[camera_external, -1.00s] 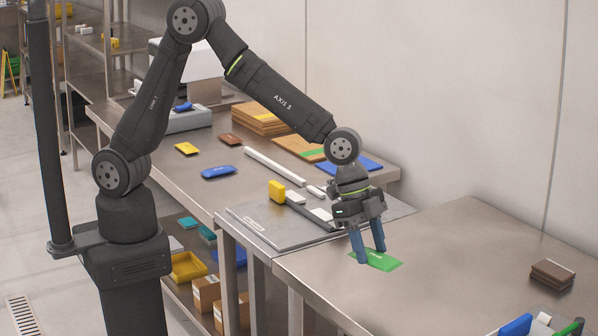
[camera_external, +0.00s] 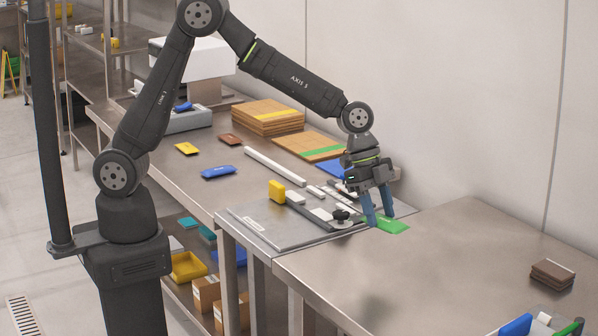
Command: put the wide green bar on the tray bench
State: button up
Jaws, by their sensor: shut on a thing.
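The green bar (camera_external: 396,226) is flat and wide with a small pale mark. My gripper (camera_external: 383,220) has its two blue fingers shut on it. The bar appears held above the near-left part of the right metal bench (camera_external: 450,260), with a soft dark patch on the bench below. The fingers hide part of the bar. The long left metal bench (camera_external: 215,190) carries a grey plate (camera_external: 262,232) at its near end. Neither bench is labelled as the tray bench.
On the plate are a black knob on a pale disc (camera_external: 341,216), a yellow block (camera_external: 277,190) and white pieces. Brown blocks (camera_external: 552,273) and a partly cut-off container with blue and green items (camera_external: 545,325) are at right. The right bench's middle is clear.

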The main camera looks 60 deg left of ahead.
jog(key=shift+m, duration=0.4)
jog(key=w+a, duration=0.5)
jog(key=a, duration=0.6)
jog(key=w+a, duration=0.6)
jog(key=a, duration=0.5)
jog(key=w+a+f, duration=0.1)
jog(key=w+a, duration=0.4)
jog(key=a, duration=0.7)
jog(key=shift+w, duration=0.3)
jog(key=a, duration=1.6)
jog(key=m, duration=0.1)
send_over(165, 155)
jog(key=a, duration=0.1)
jog(key=shift+g, duration=0.4)
notch_tip(165, 155, down, 7)
jog(key=shift+w+a+r, duration=0.1)
jog(key=shift+w, duration=0.05)
jog(key=shift+s+a+f, duration=0.2)
jog(key=shift+a+f, duration=0.1)
jog(key=shift+f, duration=1.85)
